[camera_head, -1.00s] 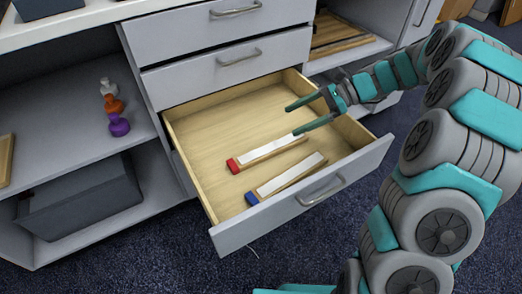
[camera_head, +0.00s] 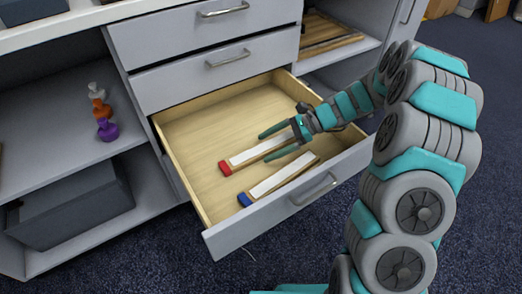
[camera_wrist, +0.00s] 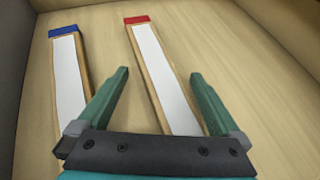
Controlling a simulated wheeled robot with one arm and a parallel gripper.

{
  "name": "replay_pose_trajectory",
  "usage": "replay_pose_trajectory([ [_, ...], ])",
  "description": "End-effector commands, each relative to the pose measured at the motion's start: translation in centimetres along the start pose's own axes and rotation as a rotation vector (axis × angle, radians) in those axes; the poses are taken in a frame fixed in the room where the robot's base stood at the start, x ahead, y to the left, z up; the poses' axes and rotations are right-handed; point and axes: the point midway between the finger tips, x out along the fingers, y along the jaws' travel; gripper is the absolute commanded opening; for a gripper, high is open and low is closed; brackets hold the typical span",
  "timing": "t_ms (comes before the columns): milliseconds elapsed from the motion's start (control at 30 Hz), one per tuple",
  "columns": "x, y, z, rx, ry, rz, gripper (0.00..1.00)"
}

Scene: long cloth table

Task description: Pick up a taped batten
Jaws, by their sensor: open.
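Two battens lie flat in the open drawer (camera_head: 185,135). Each is wood with a white strip along the top and a coloured end. The red-ended batten (camera_head: 247,155) lies farther back, and the blue-ended batten (camera_head: 275,184) lies nearer the drawer front. In the wrist view the red-ended batten (camera_wrist: 162,75) runs between my fingers, and the blue-ended batten (camera_wrist: 69,80) is left of the left finger. My gripper (camera_head: 270,144) is open and empty, with its fingers above and to either side of the red-ended batten.
The drawer front with its handle (camera_head: 314,190) and the wooden side walls bound the space around the battens. Closed drawers (camera_head: 214,62) are above.

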Motion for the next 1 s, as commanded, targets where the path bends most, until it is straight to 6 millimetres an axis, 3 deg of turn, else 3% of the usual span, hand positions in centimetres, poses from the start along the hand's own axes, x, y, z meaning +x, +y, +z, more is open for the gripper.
replay_pose_trajectory([
  [133, 1.7, 0.1, 0.1, 0.001, -0.003, 0.003, 1.00],
  [367, 1.8, 0.0, 0.0, 0.000, -0.001, 0.000, 0.99],
  [1000, 1.7, 0.0, 0.0, 0.000, 0.000, 0.000, 0.27],
])
